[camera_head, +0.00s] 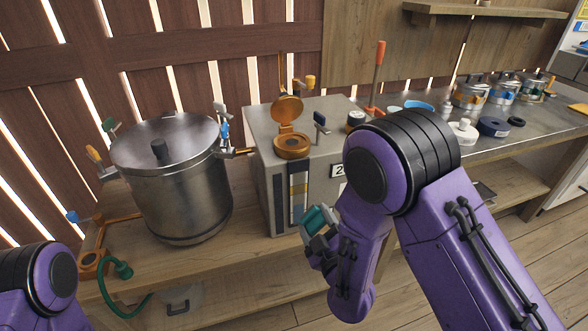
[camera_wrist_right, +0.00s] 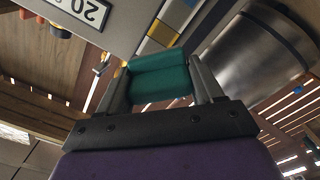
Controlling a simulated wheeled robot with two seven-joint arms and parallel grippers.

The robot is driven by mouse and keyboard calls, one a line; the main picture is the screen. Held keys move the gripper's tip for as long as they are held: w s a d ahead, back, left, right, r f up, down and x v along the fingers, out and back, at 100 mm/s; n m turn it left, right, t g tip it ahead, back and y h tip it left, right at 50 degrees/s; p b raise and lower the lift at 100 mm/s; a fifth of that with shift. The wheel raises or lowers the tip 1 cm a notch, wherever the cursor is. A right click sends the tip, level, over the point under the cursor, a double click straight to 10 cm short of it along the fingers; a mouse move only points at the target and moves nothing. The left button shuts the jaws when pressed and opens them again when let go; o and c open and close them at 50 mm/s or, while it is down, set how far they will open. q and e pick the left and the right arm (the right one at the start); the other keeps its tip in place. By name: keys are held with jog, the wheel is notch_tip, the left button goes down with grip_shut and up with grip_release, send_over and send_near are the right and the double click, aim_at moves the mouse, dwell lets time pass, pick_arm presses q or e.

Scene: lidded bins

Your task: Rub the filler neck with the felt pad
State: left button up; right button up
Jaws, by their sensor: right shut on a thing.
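The green felt pad (camera_head: 318,217) is held between the fingers of my right gripper (camera_head: 318,232), in front of the grey metal box. The right wrist view shows the pad (camera_wrist_right: 160,77) across both fingers of my right gripper (camera_wrist_right: 163,88), with open air around it. What looks like the filler neck (camera_head: 292,146) is an orange ring on top of the box, with its round orange cap (camera_head: 287,108) tipped up open behind it. The gripper and pad are below the neck and apart from it. My left gripper is out of view; only part of that arm shows at lower left.
The grey box (camera_head: 340,115) stands on a wooden bench beside a large lidded steel pot (camera_head: 172,180). A green hose (camera_head: 122,285) hangs at the bench's left front. Several tins (camera_head: 470,93) and a red-handled tool (camera_head: 377,75) stand to the right.

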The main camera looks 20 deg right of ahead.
jog(key=b, duration=0.5)
send_near(293, 209)
jog(key=s+f, duration=0.2)
pick_arm(q)
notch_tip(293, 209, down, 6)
jog(key=p, duration=0.1)
pick_arm(e)
jog(key=shift+w+a+r, duration=0.1)
jog(key=shift+w+r, duration=0.25)
jog(key=shift+w, duration=0.7)
jog(key=shift+w+r, duration=0.4)
jog(key=shift+w, duration=0.6)
jog(key=shift+w+a+r, duration=0.1)
jog(key=shift+w+r, duration=0.25)
jog(key=shift+w, duration=0.7)
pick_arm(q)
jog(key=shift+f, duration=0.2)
pick_arm(e)
jog(key=shift+w, duration=1.2)
jog(key=shift+d, duration=0.1)
